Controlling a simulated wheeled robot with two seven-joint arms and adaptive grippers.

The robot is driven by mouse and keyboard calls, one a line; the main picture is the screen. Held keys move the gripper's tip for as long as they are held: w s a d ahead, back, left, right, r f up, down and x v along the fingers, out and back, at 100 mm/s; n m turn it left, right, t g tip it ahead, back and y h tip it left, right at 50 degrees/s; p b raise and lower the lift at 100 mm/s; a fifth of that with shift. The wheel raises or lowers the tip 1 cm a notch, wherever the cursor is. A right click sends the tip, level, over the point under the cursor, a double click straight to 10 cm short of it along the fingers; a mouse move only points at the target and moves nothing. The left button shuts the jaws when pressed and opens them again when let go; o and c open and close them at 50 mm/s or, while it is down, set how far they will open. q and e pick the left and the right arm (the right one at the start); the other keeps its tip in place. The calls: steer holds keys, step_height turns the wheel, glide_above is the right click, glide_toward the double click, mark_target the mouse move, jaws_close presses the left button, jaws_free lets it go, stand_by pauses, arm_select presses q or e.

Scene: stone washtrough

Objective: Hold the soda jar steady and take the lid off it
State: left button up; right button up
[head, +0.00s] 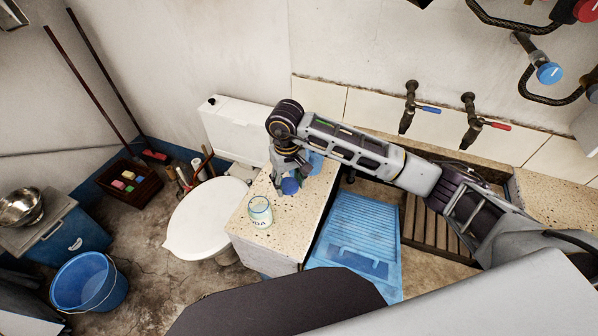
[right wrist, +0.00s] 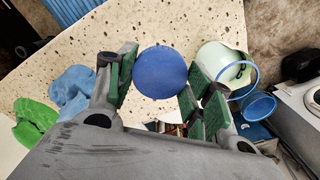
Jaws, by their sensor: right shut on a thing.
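The soda jar (head: 260,212) stands upright near the front left corner of the speckled stone ledge (head: 268,245), with part of its lettering showing. Its top looks uncovered, with a thin blue rim; the pale jar also shows at the right of the right wrist view (right wrist: 218,62). My right gripper (head: 289,178) is above the ledge, behind and to the right of the jar. It is shut on the round blue lid (right wrist: 160,72), which sits between the green finger pads, apart from the jar. The lid also shows in the head view (head: 290,186). My left gripper is not in view.
A blue cloth (right wrist: 72,92) and a green cloth (right wrist: 34,122) lie on the ledge beside the gripper. The blue washboard (head: 355,235) is in the trough to the right. Taps (head: 408,105) are on the wall behind my right arm. A white toilet (head: 205,220) stands left of the ledge.

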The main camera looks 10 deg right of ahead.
glide_above(290, 206)
steer(key=shift+f+p, duration=0.4)
steer(key=shift+f, duration=2.6)
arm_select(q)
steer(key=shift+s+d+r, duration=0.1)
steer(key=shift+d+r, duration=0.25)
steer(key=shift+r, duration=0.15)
arm_select(e)
steer(key=shift+f, duration=0.1)
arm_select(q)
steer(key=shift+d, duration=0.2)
arm_select(e)
steer(key=shift+f, duration=0.1)
steer(key=shift+f, duration=1.7)
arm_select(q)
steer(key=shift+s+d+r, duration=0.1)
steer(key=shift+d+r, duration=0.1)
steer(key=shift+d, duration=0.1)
arm_select(e)
steer(key=shift+f, duration=0.1)
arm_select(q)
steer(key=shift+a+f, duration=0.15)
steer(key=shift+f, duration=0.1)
arm_select(e)
steer(key=shift+f, duration=0.15)
